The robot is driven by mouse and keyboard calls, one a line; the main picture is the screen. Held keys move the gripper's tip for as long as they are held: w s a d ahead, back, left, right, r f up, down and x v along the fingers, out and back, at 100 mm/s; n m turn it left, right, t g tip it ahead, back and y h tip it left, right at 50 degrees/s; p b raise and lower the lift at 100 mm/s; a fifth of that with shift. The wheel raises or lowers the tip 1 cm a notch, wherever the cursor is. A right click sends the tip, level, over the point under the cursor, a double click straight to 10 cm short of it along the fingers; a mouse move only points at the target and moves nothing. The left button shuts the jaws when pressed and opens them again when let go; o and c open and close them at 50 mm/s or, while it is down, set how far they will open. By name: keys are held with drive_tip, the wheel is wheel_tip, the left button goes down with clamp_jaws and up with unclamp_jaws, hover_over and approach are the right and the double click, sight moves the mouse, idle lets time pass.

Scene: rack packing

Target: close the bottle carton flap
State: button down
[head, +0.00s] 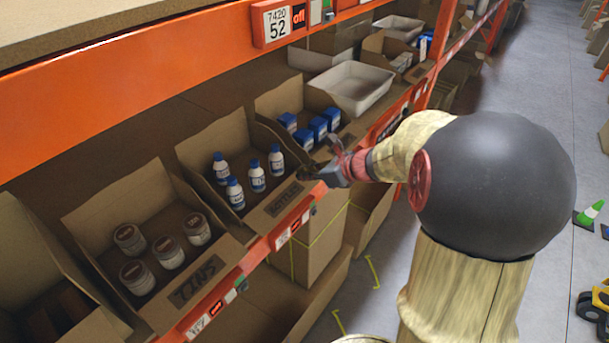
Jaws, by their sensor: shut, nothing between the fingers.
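The bottle carton (266,209) stands on the shelf in the middle of the row, with a dark "BOTTLES" label on its front. Several white bottles with blue caps, such as this bottle (257,176), stand upright inside. The carton's tall back flap (206,144) stands up behind the bottles, so the carton is open on top. My gripper (314,176) is shut and empty. It is at the right front corner of the bottle carton, close to its right side wall; I cannot tell whether it touches.
The tins carton (189,289) stands open to the left. A carton of blue boxes (318,126) and a white tray (352,86) are to the right. An orange beam (150,72) runs above the cartons. The grey aisle floor (518,85) is open.

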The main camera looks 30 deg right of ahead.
drive_tip(key=shift+r, duration=0.15)
idle(0.5)
drive_tip(key=shift+r+p, duration=0.7)
